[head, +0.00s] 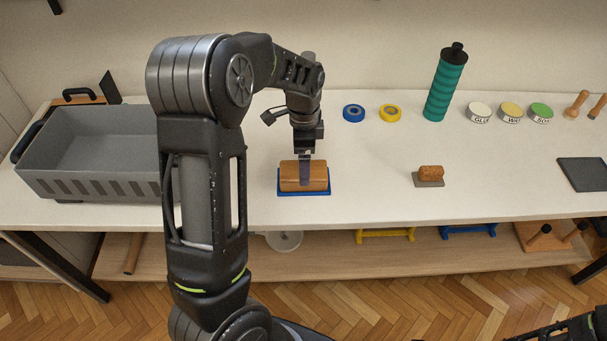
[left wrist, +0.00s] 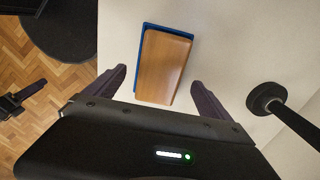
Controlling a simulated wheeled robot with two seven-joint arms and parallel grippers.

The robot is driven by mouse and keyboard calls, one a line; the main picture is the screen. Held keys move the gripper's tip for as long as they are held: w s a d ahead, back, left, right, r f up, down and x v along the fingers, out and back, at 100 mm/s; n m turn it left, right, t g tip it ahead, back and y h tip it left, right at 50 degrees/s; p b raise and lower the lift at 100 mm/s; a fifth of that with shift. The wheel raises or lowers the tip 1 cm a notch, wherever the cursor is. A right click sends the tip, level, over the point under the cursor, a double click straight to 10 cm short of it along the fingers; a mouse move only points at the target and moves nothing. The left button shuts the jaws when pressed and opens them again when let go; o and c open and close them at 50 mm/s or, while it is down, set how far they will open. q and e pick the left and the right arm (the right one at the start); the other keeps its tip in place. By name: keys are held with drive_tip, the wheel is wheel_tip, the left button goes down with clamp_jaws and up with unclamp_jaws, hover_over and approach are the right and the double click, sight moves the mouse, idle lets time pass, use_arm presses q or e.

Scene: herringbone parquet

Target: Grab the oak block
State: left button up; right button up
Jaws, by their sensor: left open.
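The oak block (head: 290,176) is a brown wooden block with rounded edges, lying on a blue tray (head: 304,193) on the table. In the left wrist view the oak block (left wrist: 163,66) lies on the blue tray (left wrist: 139,50), ahead of and between my spread fingers. My left gripper (head: 305,172) points down over the block in the head view, one finger showing in front of it. The left gripper (left wrist: 158,90) is open, with a gap on both sides of the block. Part of my right arm shows at the lower right of the head view; its jaws are unclear.
A grey crate (head: 95,185) stands left. Blue tape (head: 353,113), yellow tape (head: 390,113), a green bottle (head: 444,85) and several labelled tins (head: 510,113) stand behind.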

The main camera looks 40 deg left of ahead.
use_arm(q)
wheel_tip(320, 180, down, 5)
drive_tip(key=shift+r+p, duration=0.2)
drive_tip(key=shift+p, duration=0.3)
drive_tip(key=shift+c, duration=0.4)
drive_tip(key=c, duration=1.9)
wheel_tip(320, 180, up, 10)
drive_tip(key=shift+r+b, duration=0.1)
drive_tip(key=shift+b, duration=0.65)
